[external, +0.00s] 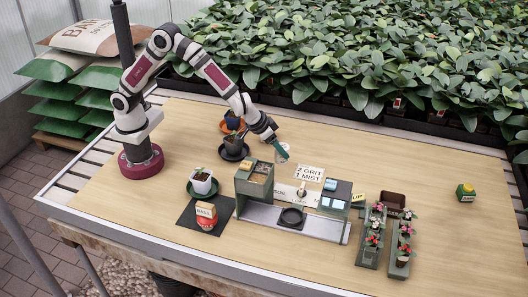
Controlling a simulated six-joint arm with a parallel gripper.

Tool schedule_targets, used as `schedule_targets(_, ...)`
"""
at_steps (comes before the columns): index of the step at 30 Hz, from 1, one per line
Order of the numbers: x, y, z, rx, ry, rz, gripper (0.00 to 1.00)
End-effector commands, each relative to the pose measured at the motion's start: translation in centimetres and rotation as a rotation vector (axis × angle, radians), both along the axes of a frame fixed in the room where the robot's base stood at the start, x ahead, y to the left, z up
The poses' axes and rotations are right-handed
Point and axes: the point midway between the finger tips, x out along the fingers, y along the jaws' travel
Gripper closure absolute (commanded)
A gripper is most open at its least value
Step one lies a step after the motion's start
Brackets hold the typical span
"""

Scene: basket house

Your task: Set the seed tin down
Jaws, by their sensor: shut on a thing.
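My gripper (280,151), with green fingers, is at the end of the arm near the middle of the table. It is shut on a small pale, can-like thing (284,157), which I take to be the seed tin. The tin is behind the grey-green station and left of the white sign. It is partly covered by the fingers, and I cannot tell whether it touches the table.
The station (255,188) holds bins and a black ring. The sign (310,173) reads "2 GRIT 1 MIST". A white pot (202,183) and a red item labelled BASIL (206,222) stand left. Flower trays (373,240) and a yellow-green item (466,193) are right.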

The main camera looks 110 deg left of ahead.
Motion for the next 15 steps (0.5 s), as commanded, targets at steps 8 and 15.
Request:
schedule_targets(8, -6.8, 4.4, 0.6, 0.000, -0.001, 0.403, 0.95)
schedule_targets(15, -7.3, 4.6, -4.6, 0.000, 0.002, 0.425, 0.95)
